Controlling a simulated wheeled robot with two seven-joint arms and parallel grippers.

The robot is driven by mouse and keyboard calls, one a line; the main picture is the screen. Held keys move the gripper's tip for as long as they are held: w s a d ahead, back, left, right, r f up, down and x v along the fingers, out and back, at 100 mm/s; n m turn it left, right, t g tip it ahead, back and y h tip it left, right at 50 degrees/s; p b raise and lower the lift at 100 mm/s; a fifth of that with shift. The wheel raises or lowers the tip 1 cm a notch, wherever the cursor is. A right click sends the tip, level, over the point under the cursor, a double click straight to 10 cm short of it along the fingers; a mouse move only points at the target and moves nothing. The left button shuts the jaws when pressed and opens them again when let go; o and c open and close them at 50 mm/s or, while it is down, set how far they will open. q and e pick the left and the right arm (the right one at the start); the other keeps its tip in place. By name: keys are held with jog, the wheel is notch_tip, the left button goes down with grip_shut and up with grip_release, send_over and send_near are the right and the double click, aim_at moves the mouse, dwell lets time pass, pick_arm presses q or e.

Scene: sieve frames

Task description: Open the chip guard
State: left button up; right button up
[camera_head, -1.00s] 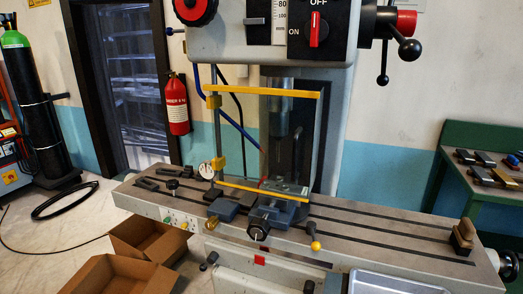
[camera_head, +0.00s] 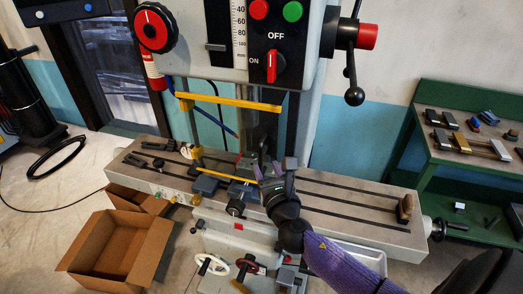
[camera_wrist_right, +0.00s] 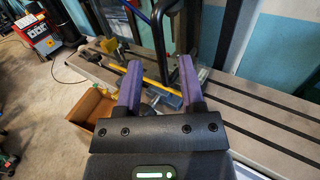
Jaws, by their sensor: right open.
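The chip guard is a clear panel with a yellow upper bar (camera_head: 232,103) and a yellow lower bar. It is mounted at its left on an upright post with yellow brackets and stands in front of the spindle area, above the vises. My right gripper (camera_head: 272,168) is open and empty near the guard's lower right, with my purple forearm coming in from the lower right. In the right wrist view its two purple fingers (camera_wrist_right: 160,65) point toward the guard's lower yellow bar (camera_wrist_right: 153,83). I cannot tell whether they touch it. My left gripper is out of view.
The slotted machine table (camera_head: 345,205) runs below the guard, with vises and clamps on it. The machine head (camera_head: 228,40) with its red switch hangs above. Cardboard boxes (camera_head: 150,245) stand at the front left. A green bench (camera_head: 440,155) with parts stands at the right.

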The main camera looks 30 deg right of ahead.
aim_at(261, 158)
jog(key=x, duration=0.5)
jog(key=shift+w+f, duration=0.1)
jog(key=shift+w, duration=0.2)
grip_shut()
dwell(1.0)
